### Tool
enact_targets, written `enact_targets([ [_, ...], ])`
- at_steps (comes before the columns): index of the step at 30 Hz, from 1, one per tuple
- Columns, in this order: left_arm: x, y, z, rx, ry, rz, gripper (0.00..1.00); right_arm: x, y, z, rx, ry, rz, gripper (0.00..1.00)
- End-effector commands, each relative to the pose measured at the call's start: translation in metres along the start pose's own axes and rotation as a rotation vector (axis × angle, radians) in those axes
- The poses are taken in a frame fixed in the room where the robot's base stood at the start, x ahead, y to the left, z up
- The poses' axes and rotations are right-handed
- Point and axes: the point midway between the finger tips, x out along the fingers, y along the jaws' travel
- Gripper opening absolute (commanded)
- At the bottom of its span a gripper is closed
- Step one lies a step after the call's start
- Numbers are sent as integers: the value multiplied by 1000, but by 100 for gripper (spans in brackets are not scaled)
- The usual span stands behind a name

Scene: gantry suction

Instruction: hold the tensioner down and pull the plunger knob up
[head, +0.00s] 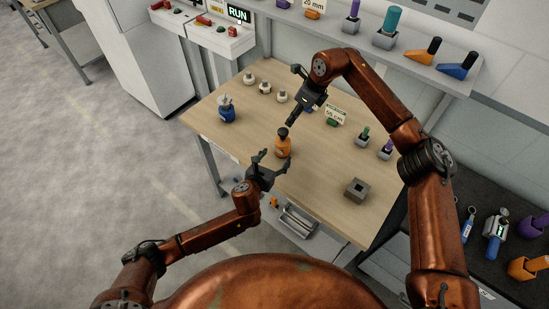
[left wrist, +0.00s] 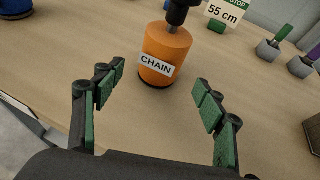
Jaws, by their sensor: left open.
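The orange tensioner (head: 283,148), labelled CHAIN, stands upright on the wooden table; it also shows in the left wrist view (left wrist: 166,50). Its dark plunger knob (head: 283,132) is on top; in the left wrist view (left wrist: 178,14) the upper end is cut off. My left gripper (head: 270,160) is open and empty at the tensioner's near side. In the left wrist view its green-padded fingers (left wrist: 160,92) are spread wide, with the body beyond the tips. My right gripper (head: 291,121) points down just above and right of the knob. Contact is unclear, and its fingers overlap in view.
A blue unit (head: 226,112) and several pale knobs (head: 264,87) stand at the table's back left. A 55 cm sign (head: 336,115) stands behind the tensioner. A grey block (head: 356,189) sits at the right. The table's near edge is below my left gripper.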

Motion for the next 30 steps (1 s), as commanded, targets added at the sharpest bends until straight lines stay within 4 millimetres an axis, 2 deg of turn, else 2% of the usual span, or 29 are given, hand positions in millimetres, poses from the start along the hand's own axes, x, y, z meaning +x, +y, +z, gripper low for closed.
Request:
enact_targets([
  [15,67,0,0,-4,2,-1,65,0,0,0,0,0,0,29],
  [20,75,-1,-1,-3,2,-2,65,0,0,0,0,0,0,29],
  [28,76,0,-1,-3,2,-2,65,0,0,0,0,0,0,29],
  [30,76,0,-1,-3,2,-1,60,0,0,0,0,0,0,29],
])
